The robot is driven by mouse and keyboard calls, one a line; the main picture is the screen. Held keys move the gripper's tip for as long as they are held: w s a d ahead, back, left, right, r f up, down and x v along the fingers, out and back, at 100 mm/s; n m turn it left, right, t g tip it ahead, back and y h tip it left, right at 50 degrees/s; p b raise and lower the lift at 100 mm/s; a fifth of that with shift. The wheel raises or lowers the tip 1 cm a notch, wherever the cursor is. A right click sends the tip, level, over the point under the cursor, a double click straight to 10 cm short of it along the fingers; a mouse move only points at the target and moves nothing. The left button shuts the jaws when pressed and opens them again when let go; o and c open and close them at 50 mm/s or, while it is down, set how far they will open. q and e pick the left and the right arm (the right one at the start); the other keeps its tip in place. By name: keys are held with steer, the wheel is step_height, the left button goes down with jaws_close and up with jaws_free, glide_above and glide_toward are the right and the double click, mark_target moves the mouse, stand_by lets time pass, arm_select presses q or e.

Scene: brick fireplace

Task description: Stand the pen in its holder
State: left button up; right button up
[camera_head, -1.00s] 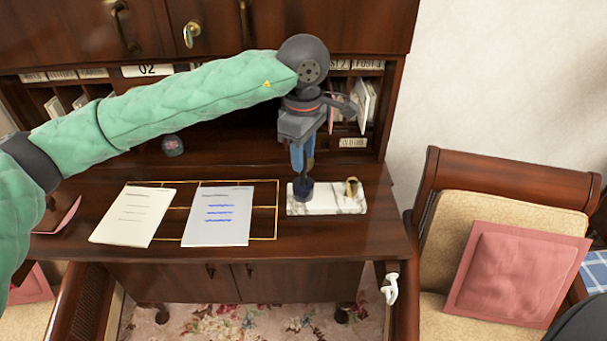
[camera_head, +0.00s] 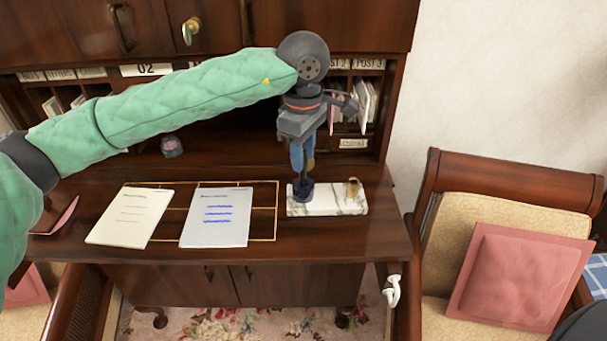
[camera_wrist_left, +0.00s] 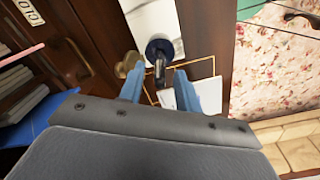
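The pen holder (camera_head: 330,207) is a white marble base near the desk's right end. A dark round cup (camera_head: 303,191) stands on its left part. The dark pen (camera_head: 303,178) appears upright in the cup, under my left gripper (camera_head: 302,167). In the left wrist view the cup (camera_wrist_left: 160,47) and the dark pen (camera_wrist_left: 159,70) show beyond and between the blue fingers of my left gripper (camera_wrist_left: 160,80). The fingers are apart, with a gap around the pen's line. The pen's lower end is hidden in the cup. My right gripper is not in view.
A small gold and black piece (camera_head: 352,188) stands on the marble's right part. Two paper sheets (camera_head: 217,216) lie left of it. Pigeonholes with envelopes (camera_head: 365,100) line the desk's back. A chair with a pink cushion (camera_head: 510,275) stands at right.

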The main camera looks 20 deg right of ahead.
arm_select(q)
jaws_close()
steer(key=shift+r, duration=1.75)
stand_by(0.6)
steer(key=shift+r, duration=1.2)
